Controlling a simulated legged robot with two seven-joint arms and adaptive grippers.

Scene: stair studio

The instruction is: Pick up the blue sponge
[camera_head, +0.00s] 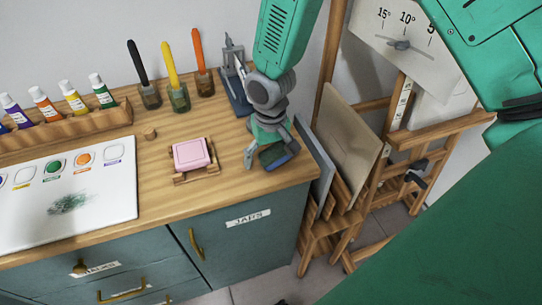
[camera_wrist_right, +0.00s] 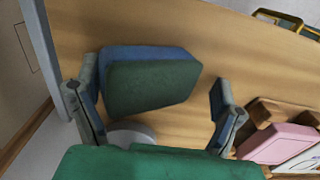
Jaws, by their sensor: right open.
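The blue sponge (camera_head: 281,161) lies on the wooden counter near its right front corner, partly hidden by my right gripper (camera_head: 273,150) in the head view. In the right wrist view the sponge (camera_wrist_right: 152,82) shows a dark green face and a blue edge. My right gripper (camera_wrist_right: 158,108) is open, with one finger on each side of the sponge in that view. The sponge appears closer to the left finger, with a clear gap to the right finger. I cannot tell whether the left finger touches it. My left gripper is not in view.
A pink block (camera_head: 190,154) on a wooden rack stands left of the gripper. Jars with brushes (camera_head: 179,97) and a dark metal stand (camera_head: 236,90) are behind. Canvases (camera_head: 342,137) and an easel (camera_head: 408,137) stand just beyond the counter's right edge. Paint tubes (camera_head: 73,100) line the left.

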